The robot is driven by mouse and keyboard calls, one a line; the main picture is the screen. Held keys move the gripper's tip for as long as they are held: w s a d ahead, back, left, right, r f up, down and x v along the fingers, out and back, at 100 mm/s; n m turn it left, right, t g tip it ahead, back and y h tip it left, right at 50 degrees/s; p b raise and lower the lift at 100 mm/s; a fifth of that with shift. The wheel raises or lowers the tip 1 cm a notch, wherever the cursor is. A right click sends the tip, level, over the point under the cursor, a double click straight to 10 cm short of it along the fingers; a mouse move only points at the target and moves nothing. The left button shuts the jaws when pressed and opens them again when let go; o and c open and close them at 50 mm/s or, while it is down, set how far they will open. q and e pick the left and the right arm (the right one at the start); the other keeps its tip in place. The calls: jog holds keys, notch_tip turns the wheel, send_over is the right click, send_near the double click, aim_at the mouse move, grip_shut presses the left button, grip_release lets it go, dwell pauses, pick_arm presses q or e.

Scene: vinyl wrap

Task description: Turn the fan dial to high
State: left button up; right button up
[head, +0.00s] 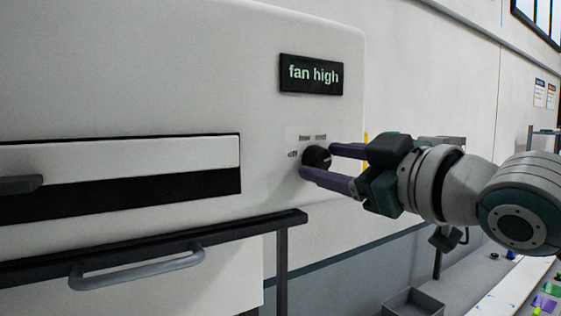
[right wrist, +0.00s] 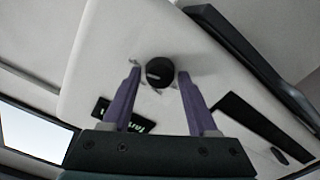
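The fan dial (head: 318,157) is a small round black knob on the white machine front, with a pale pointer mark that appears turned to the right. The labels off, low and med show around it; any high label is hidden behind my gripper. The black display (head: 311,75) above reads "fan high". My right gripper (head: 317,161) has its purple fingers apart, one on each side of the dial. In the right wrist view the dial (right wrist: 159,72) sits between the fingertips, with a small gap seen at each side. My left gripper is not in view.
The white machine panel (head: 210,60) has a dark slot (head: 120,198) at left. A dark rail (head: 150,246) and a grey handle (head: 137,268) lie below. A grey open bin (head: 413,302) and a white table strip (head: 510,288) are at lower right.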

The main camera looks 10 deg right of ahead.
jog(key=shift+o, duration=1.1)
jog(key=shift+s, duration=0.1)
jog(key=shift+s+d+f+b, duration=0.15)
jog(key=shift+s+b, duration=0.1)
jog(key=shift+b, duration=0.1)
jog(key=b+v, duration=0.6)
jog(key=v, duration=0.3)
jog(key=shift+s, duration=0.1)
